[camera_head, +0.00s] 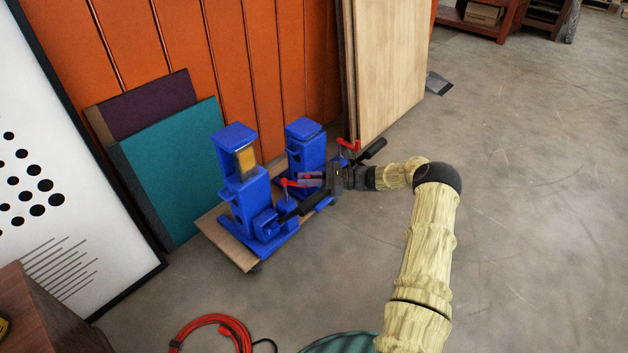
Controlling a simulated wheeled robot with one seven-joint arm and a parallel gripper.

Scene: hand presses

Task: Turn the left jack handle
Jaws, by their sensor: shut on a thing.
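The left jack (248,195) is a blue hand press with a yellow label, standing upright on a low wooden board. Its red handle (288,183) sticks out to the right from its front side. My gripper (309,179) reaches in from the right with its fingers pointing left. It is shut on the outer end of the red handle, though the contact is small and partly hidden by the fingers. A black bar (317,197) slants just below my gripper. The right jack (305,146), also blue, stands just behind, with its own red handle (349,146) above my gripper.
The wooden board (228,246) carries both jacks. A black bar (371,150) juts out by the right jack, close to my wrist. Teal (176,165) and wooden panels (392,65) lean on the orange wall. A red cable (212,322) lies in front. The floor at right is clear.

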